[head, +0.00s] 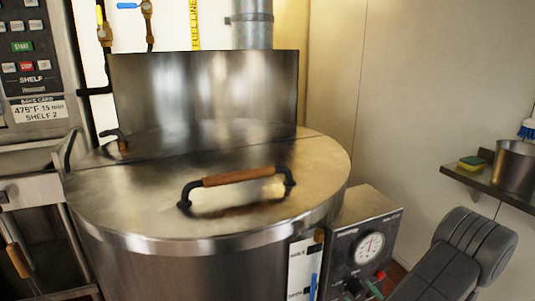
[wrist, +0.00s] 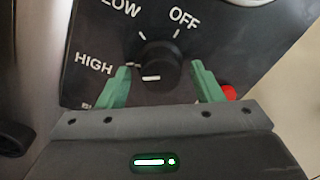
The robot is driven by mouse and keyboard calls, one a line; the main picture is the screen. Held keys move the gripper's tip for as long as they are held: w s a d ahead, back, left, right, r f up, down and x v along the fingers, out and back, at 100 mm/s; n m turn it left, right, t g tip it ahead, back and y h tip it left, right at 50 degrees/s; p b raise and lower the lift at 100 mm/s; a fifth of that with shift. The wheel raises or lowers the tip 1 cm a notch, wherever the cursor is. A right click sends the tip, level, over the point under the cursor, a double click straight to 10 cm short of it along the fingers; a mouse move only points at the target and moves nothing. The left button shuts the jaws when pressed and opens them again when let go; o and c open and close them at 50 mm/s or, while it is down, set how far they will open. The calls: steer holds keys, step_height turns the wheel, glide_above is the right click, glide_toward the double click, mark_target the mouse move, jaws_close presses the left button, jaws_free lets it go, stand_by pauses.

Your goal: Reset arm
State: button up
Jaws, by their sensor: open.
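My gripper (wrist: 164,80) is open, with one green finger on each side of a black knob (wrist: 160,57). A gap shows between each finger and the knob in the wrist view; I cannot tell the depth between them. The knob's white mark is at its lower edge, away from the LOW and OFF labels. In the head view my arm (head: 450,262) comes in at the lower right, and a green finger (head: 375,288) shows in front of the control box (head: 365,222). The knob is not clear there.
The large steel kettle (head: 150,205) has its lid shut, with a wooden handle (head: 238,178) on top. A round gauge (head: 369,246) is on the control box. A shelf (head: 480,187) with a metal pot (head: 514,168) and a sponge (head: 471,163) is at the right.

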steer(key=m+p, duration=0.4)
steer(key=p, duration=0.1)
steer(key=shift+r, duration=0.2)
steer(key=shift+f+m+p, duration=0.1)
steer(key=shift+m+p, duration=0.6)
steer(key=shift+m, duration=0.1)
steer(key=shift+f, duration=0.1)
steer(key=shift+a, duration=0.1)
